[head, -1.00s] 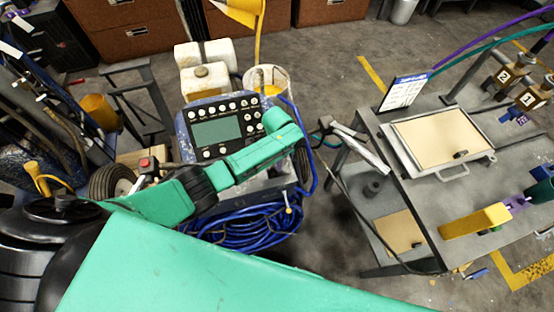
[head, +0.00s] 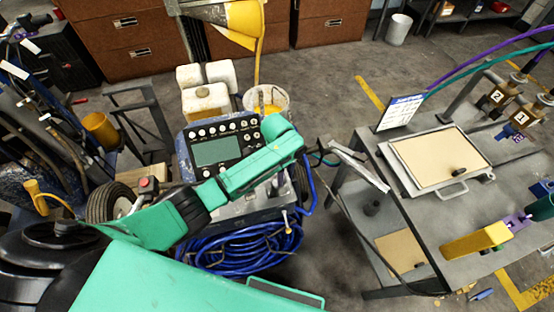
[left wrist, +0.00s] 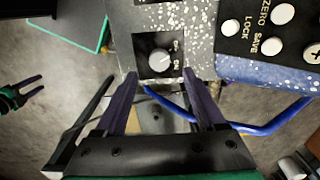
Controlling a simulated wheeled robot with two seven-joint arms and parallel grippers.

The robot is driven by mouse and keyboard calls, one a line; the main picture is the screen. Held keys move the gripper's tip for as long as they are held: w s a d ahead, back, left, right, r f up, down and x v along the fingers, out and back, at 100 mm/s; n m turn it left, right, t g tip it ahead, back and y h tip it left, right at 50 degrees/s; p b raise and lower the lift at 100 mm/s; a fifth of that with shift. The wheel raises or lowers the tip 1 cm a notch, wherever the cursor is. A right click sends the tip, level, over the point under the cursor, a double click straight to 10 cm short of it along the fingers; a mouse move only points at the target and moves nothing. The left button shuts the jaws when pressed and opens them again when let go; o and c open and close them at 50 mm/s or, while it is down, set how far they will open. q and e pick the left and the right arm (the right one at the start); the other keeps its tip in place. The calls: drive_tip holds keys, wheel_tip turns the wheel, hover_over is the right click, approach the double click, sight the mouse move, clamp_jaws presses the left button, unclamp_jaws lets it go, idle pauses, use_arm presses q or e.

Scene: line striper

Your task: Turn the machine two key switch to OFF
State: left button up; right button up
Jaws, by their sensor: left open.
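The key switch (left wrist: 160,59) is a round silver knob on a black plate with small white lettering beside it, on a speckled grey panel. Which mark it points to is too small to tell. My left gripper (left wrist: 162,82) is open and empty, its two dark fingers apart just below the switch in the left wrist view, not visibly touching it. In the head view my green left arm crosses in front of the line striper's control panel (head: 222,150), and its gripper end is hard to make out. My right gripper (left wrist: 34,86) shows small at the left wrist view's left edge, fingers spread.
A blue coiled hose (head: 240,248) hangs below the panel, and a blue tube runs under the switch. A grey table (head: 410,215) with a framed tray (head: 400,165) stands to the right. Open floor lies behind it. Carts and a wheel (head: 105,202) crowd the left.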

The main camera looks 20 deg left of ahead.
use_arm(q)
wheel_tip(320, 180, up, 9)
drive_tip(key=shift+b, duration=0.45)
drive_tip(key=shift+s, duration=0.1)
